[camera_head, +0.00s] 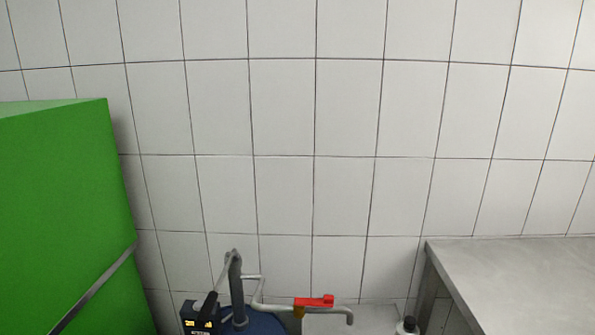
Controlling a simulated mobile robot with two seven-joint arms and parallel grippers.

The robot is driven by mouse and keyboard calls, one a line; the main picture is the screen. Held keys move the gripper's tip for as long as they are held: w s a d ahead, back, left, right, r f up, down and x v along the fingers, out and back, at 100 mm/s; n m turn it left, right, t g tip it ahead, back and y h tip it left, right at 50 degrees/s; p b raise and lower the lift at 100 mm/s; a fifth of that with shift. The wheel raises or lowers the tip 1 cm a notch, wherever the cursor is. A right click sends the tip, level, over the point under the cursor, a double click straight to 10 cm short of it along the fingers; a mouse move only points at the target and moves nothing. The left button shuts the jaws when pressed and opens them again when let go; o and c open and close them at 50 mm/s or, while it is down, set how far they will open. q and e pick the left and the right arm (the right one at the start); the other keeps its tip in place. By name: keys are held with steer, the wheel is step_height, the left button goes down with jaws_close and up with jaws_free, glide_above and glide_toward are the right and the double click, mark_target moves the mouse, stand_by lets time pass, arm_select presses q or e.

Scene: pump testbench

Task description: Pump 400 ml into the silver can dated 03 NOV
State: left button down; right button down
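A grey pump pipe (236,288) stands upright on a blue drum (262,322) at the bottom of the head view. A bent spout pipe (344,313) with a red valve handle (314,301) runs to the right of it. A small black unit with a lit yellow display (199,317) sits at the left of the pump; its digits are too small to read. I see no silver can and no date label. Neither of my grippers is in view.
A large green box or cabinet (60,210) fills the left side. A grey table (520,270) stands at the right. A dark-capped bottle (407,326) is partly cut off at the bottom edge. White tiled wall (345,110) fills the back.

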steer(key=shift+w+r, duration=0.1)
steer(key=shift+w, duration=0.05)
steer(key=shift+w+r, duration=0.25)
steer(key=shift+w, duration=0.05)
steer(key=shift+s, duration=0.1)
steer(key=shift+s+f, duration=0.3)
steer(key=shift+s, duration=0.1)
